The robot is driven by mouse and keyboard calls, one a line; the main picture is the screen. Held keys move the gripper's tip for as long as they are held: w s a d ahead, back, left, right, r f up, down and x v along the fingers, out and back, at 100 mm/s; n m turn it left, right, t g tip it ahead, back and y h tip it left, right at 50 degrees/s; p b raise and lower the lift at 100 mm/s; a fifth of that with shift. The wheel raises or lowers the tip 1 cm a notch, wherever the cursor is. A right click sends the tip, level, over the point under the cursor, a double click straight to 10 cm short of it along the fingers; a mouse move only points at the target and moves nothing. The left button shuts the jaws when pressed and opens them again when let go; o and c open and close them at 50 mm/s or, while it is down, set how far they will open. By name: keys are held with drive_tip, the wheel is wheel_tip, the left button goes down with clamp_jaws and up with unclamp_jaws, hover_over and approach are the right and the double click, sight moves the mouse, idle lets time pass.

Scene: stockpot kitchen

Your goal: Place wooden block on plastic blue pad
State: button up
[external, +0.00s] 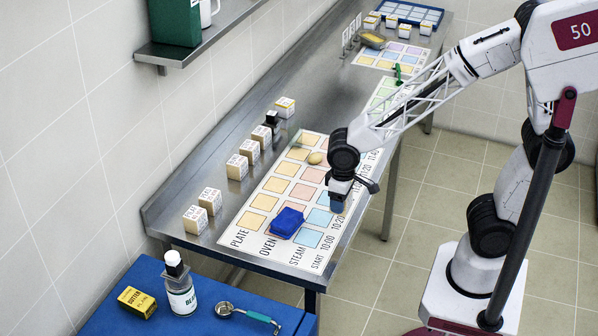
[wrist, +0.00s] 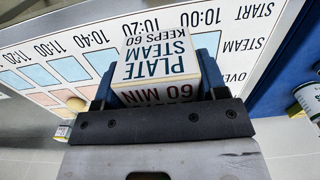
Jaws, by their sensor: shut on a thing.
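My gripper (external: 340,203) hangs low over the right side of the printed chart, to the right of and farther back than the blue pad. In the wrist view my gripper (wrist: 158,88) is shut on the wooden block (wrist: 155,57), a cube with printed labels reading "PLATE STEAM KEEPS 60" and "60 MIN". The block sits between the two bluish fingers. In the external view I cannot make the held block out clearly. The plastic blue pad (external: 287,222) lies on the near part of the chart, apart from my gripper. I cannot identify it surely in the wrist view.
The chart (external: 240,237) lies on the steel counter (external: 180,222). Several similar labelled cubes (external: 210,201) stand along the wall side. A yellowish round item (external: 315,158) lies near my wrist. A blue surface (external: 230,318) in front holds a bottle (external: 181,290), butter box (external: 137,302) and scoop (external: 246,315).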

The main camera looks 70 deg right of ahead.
drive_tip(key=shift+w, duration=0.1)
hover_over(287, 218)
drive_tip(key=shift+f, duration=0.75)
idle(0.5)
drive_tip(key=shift+f, duration=1.75)
drive_tip(key=shift+f, duration=0.1)
drive_tip(key=o, duration=1)
